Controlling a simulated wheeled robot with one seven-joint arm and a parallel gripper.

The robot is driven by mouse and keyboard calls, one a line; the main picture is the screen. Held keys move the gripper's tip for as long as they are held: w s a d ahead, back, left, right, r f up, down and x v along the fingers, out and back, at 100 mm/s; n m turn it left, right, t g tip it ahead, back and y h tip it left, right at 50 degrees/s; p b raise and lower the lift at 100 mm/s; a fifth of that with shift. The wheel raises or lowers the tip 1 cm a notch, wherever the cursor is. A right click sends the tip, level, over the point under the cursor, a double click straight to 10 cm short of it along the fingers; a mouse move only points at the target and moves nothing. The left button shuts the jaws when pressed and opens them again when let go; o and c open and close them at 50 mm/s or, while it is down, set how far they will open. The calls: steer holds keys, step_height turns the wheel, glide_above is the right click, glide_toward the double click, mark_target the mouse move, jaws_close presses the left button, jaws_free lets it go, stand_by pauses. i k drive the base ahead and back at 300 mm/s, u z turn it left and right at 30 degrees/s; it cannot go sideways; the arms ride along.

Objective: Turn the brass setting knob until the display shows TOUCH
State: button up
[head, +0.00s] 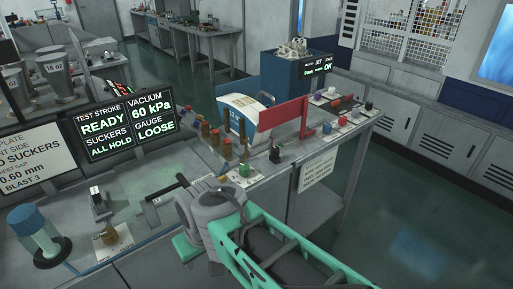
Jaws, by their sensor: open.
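The dark display (123,122) stands at the left of the bench. It reads TEST STROKE READY, SUCKERS ALL HOLD, VACUUM 60 kPa and GAUGE LOOSE. A small brass-coloured knob (108,232) sits on a pale plate at the bench's lower left, and looks like the setting knob. Its markings are too small to read. My green and grey arm (262,240) reaches in from the lower right, its grey joint over the bench's front part. I cannot make out my gripper's fingers. The arm appears well right of the knob, not touching it.
A blue-capped cylinder (36,232) stands left of the knob, and a small upright block (97,200) behind it. A black-handled bar (183,180) lies close to my arm. Brass-topped pegs (227,148), a red panel (283,120) and small coloured blocks occupy the right bench.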

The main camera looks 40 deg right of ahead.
mark_target(109, 235)
steer(key=u, duration=0.65)
steer(key=i, duration=0.2)
steer(key=z, duration=0.05)
